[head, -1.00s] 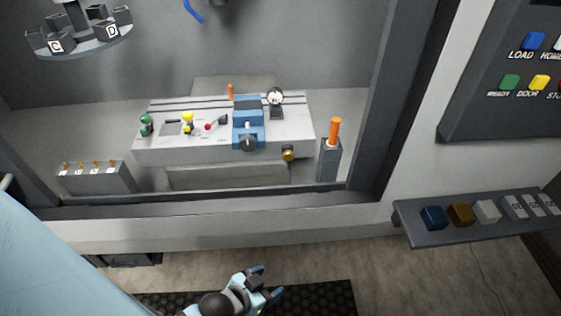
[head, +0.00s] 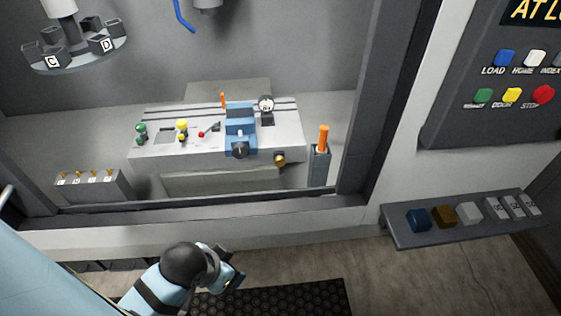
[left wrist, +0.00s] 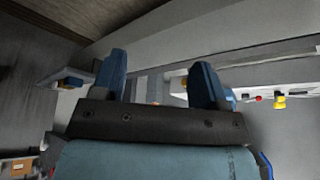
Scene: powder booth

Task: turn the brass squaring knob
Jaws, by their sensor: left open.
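The brass squaring knob (head: 279,160) sits on the front face of the grey machine table, right of the blue vise (head: 240,130) with its dark round handle. My left gripper (head: 236,277) is low in the head view, outside the booth's front sill and well apart from the knob. In the left wrist view its two blue fingers (left wrist: 158,85) stand apart with nothing held. A small yellow patch beside the right finger there may be the knob, but I cannot tell. My right gripper is not in view.
The booth sill (head: 200,215) lies between my gripper and the machine table (head: 180,150). An orange-topped grey post (head: 319,165) stands right of the knob. A shelf of blocks (head: 400,230) and a button panel (head: 480,120) are at the right. Green and yellow knobs stand on the table.

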